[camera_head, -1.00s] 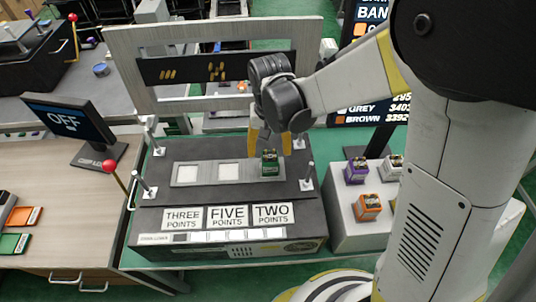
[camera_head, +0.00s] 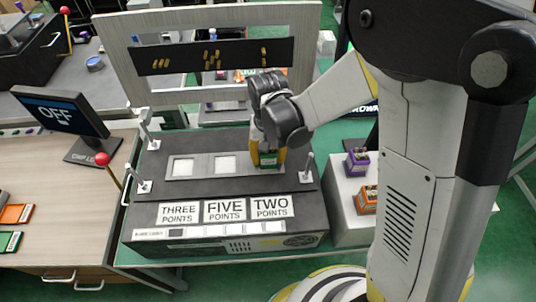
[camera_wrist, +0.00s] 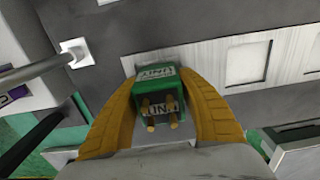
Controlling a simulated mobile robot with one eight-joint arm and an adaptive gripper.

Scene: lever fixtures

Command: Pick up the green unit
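The green unit (camera_wrist: 158,88) is a small block with white lettering on its label and brass-coloured prongs toward the wrist camera. It sits in the right-hand slot of the dark lever fixture, above the "TWO POINTS" label (camera_head: 271,208). My gripper (camera_wrist: 157,75) is lowered over it, with one yellow finger on each side, close against the block. No clear gap shows between fingers and block. In the head view my gripper (camera_head: 268,157) hides most of the unit, leaving a thin green strip visible.
Two pale empty slots (camera_head: 225,164) lie left of the unit. Metal posts (camera_head: 307,168) stand near the fixture's corners. A frame with a dark panel (camera_head: 211,54) rises behind. Purple (camera_head: 357,161) and orange (camera_head: 365,199) blocks sit on a box at right. An "OFF" monitor (camera_head: 60,113) is left.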

